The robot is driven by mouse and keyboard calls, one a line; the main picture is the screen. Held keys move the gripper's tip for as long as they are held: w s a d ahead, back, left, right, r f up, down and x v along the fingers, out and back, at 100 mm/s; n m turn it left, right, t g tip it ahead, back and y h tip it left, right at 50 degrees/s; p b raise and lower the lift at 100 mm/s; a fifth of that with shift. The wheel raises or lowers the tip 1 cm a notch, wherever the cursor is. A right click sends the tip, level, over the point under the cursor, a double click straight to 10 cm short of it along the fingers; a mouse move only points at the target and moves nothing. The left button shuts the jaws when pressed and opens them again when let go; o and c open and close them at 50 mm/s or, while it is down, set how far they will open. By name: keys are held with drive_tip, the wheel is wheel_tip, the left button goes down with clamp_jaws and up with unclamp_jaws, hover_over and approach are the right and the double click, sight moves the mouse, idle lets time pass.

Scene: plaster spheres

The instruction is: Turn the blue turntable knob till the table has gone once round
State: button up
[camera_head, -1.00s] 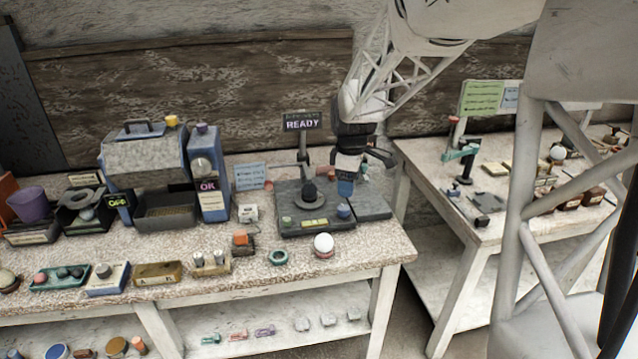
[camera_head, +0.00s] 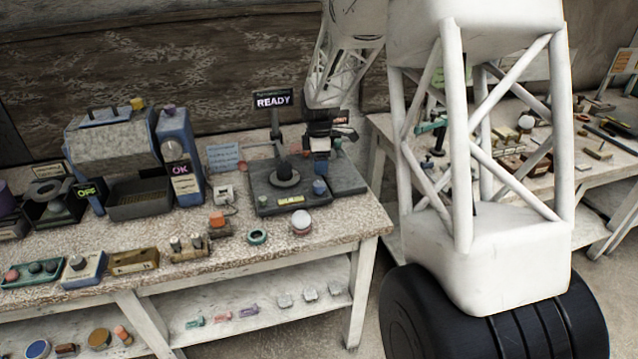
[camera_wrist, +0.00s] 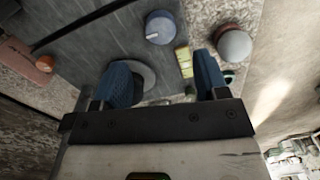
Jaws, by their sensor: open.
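The blue knob (camera_head: 320,187) sits at the front right of a dark grey flat machine base (camera_head: 262,203). It also shows in the wrist view (camera_wrist: 160,27) as a round knob with a pale mark, uncovered. The turntable disc (camera_head: 272,183) lies left of the knob with a dark rounded piece on it; in the wrist view the left finger partly hides the disc (camera_wrist: 149,76). My gripper (camera_head: 321,168) hangs just behind and above the knob in the head view. In the wrist view my gripper (camera_wrist: 163,78) has its blue fingers apart, with nothing held between them.
A sign (camera_head: 273,101) reading READY stands above the machine. A white ball on a reddish base (camera_head: 301,222) and a teal ring (camera_head: 257,237) lie in front of it. A blue-grey machine (camera_head: 120,148) with a tray stands to the left. The table's right edge is close.

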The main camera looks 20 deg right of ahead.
sight(319, 183)
drive_tip(key=shift+f, duration=0.1)
drive_tip(key=shift+s+f, duration=0.15)
drive_tip(key=shift+f, duration=3.65)
drive_tip(key=c, duration=0.9)
